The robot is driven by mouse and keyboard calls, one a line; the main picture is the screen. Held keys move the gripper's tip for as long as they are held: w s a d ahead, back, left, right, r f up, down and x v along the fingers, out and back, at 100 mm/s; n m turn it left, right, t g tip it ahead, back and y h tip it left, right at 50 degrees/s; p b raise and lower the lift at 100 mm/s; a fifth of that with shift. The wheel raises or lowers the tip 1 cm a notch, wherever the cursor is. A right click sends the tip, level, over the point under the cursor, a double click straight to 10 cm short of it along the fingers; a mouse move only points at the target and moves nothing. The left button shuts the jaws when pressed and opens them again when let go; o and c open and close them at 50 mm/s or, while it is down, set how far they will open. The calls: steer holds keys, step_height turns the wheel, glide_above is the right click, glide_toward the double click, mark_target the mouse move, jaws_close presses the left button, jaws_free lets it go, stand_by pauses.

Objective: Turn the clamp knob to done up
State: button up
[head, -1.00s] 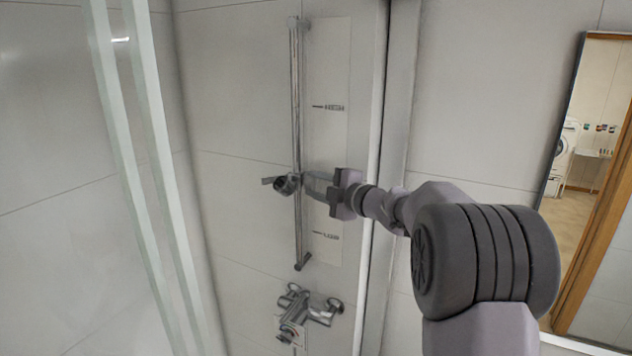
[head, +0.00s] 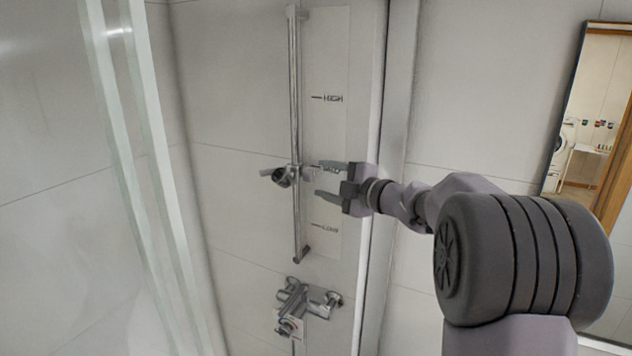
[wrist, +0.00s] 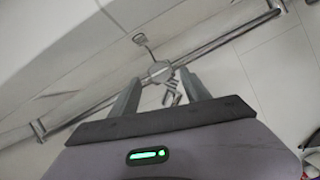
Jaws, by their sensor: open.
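A chrome slider clamp (head: 283,177) sits on the upright shower rail (head: 296,110), at about the middle mark of the scale strip. Its small grey knob (head: 308,172) sticks out on the right side, toward my gripper (head: 320,179). My gripper is open, its two fingers apart and pointing left at the knob, with nothing between them in the head view. In the wrist view the clamp (wrist: 160,72) is just beyond the fingertips of my gripper (wrist: 161,78). I cannot tell there whether the fingers touch the knob, nor how far the knob is turned.
A chrome mixer tap (head: 305,305) is on the wall below the rail. A scale strip (head: 328,60) with HIGH and LOW marks is right of the rail. A glass panel edge (head: 150,120) stands at left.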

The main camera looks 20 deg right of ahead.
steer(key=b+v, duration=0.2)
steer(key=v, duration=1.1)
steer(key=shift+s, duration=0.15)
